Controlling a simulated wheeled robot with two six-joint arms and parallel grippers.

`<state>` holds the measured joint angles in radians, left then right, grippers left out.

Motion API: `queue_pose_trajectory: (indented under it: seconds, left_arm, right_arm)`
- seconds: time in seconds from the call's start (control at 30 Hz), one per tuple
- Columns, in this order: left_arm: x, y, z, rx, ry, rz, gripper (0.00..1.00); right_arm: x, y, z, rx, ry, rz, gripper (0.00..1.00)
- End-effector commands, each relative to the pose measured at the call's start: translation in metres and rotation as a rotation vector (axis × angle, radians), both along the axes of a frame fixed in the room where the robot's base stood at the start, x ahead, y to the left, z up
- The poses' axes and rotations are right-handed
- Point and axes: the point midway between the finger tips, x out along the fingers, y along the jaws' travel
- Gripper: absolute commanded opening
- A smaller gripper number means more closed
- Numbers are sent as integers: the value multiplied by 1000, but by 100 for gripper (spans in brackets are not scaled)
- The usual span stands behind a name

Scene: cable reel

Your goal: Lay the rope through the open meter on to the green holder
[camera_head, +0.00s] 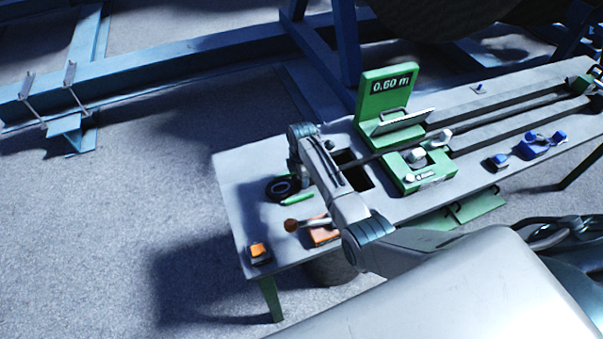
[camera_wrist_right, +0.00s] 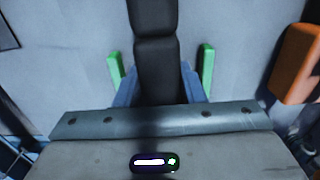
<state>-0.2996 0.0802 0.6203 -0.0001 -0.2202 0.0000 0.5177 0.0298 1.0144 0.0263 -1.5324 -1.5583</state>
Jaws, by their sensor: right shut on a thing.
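The thick black rope (camera_head: 372,156) runs in a nearly straight line from the table's far right, past the green meter (camera_head: 372,98), to my right gripper (camera_head: 290,190). Its round cut end faces the camera. In the right wrist view, the rope (camera_wrist_right: 155,55) lies between the green fingertips of my right gripper (camera_wrist_right: 160,68), which is shut on it. The meter's display reads 0.60 m and its metal lid is raised. A green block (camera_head: 410,182) with pale parts stands in front of it; I cannot tell if this is the holder. My left gripper is not in view.
An orange-and-black box (camera_head: 259,253) sits at the table's (camera_head: 235,180) left corner. A brown-knobbed lever (camera_head: 291,225) and an orange block are partly under my right arm. A rectangular cutout (camera_head: 358,182) lies left of the green block. Blue clamp parts (camera_head: 535,149) lie at right.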

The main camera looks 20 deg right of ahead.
Motion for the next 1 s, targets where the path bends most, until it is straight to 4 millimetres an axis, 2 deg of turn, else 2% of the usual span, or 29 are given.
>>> queue_pose_trajectory:
  seconds: [0.33, 0.37, 0.47, 0.77, 0.87, 1.0]
  left_arm:
    - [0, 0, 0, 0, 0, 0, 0]
    - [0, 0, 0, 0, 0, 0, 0]
    - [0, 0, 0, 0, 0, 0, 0]
    - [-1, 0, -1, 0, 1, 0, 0]
    - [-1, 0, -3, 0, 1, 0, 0]
    - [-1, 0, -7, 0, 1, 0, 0]
  right_arm:
    - [1, 0, 0, 0, -3, -1, 0]
    - [1, 0, 0, 0, -3, -1, 42]
    - [1, 0, 0, 0, -2, 0, 62]
    - [-1, 0, -2, 0, 2, -1, 62]
    - [0, 0, 5, 0, -1, -1, 62]
    - [0, 0, 25, 0, -4, 0, 62]
